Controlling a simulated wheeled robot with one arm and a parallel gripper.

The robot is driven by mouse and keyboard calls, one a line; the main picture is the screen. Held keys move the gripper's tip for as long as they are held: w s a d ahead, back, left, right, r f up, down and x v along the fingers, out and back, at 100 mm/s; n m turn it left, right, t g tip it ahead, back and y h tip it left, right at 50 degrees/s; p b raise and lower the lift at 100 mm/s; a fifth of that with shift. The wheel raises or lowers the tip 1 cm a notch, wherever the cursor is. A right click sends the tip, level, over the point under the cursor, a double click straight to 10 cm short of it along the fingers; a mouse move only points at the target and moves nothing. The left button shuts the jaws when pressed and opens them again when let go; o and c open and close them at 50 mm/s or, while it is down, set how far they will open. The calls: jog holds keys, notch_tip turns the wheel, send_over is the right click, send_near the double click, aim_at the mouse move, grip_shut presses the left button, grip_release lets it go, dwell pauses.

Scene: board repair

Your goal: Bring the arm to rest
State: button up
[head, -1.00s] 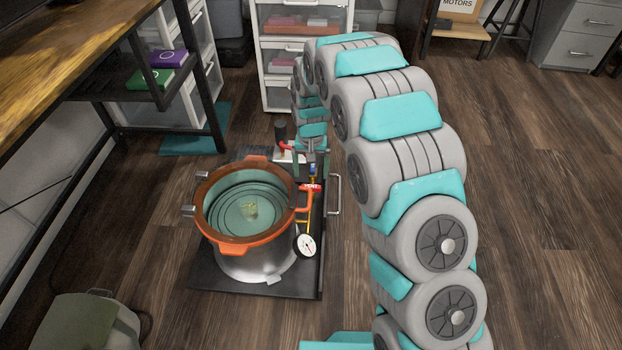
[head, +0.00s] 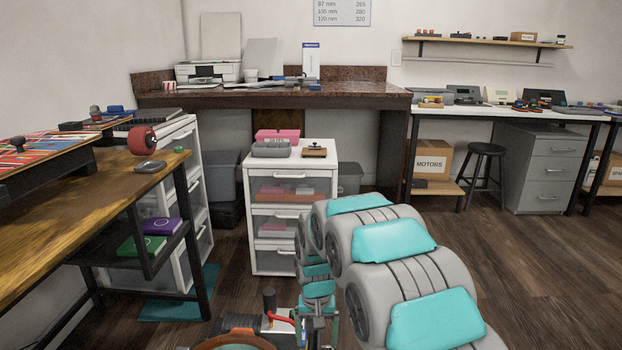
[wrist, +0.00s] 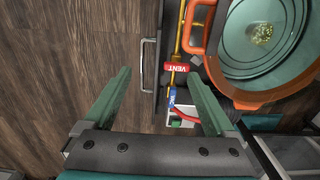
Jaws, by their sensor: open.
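My gripper (wrist: 157,73) is open and empty in the wrist view, its two green fingers spread apart. It points down beside the orange-rimmed pot, over the area of the red VENT tag (wrist: 175,68) and the pot's fittings. The orange rim (wrist: 250,100) of the pot lies to the right of the fingers, with its teal inside and a small yellowish lump showing. In the head view my arm arches from the lower right toward the pot, whose rim (head: 235,340) only just shows at the bottom edge. The fingertips are not clear there.
A white drawer unit (head: 291,262) stands just behind my arm. A wooden bench (head: 95,205) with a dark frame is at the left. A metal handle (wrist: 148,66) stands near the left finger in the wrist view. Open wooden floor (head: 540,270) lies at the right.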

jog(key=s+d+r+p, duration=0.1)
jog(key=s+d+r, duration=0.4)
jog(key=s+r, duration=0.3)
jog(key=s+d+r+p, duration=0.1)
jog(key=s+d+r, duration=0.4)
jog(key=s, duration=0.4)
jog(key=s+d+r, duration=0.2)
jog(key=s, duration=0.8)
jog(key=s+d+r+g+p, duration=0.1)
jog(key=s+r, duration=0.1)
jog(key=s, duration=0.8)
jog(key=shift+s+d+n+g, duration=0.15)
jog(key=shift+d+n+g, duration=0.15)
jog(key=shift+d, duration=0.1)
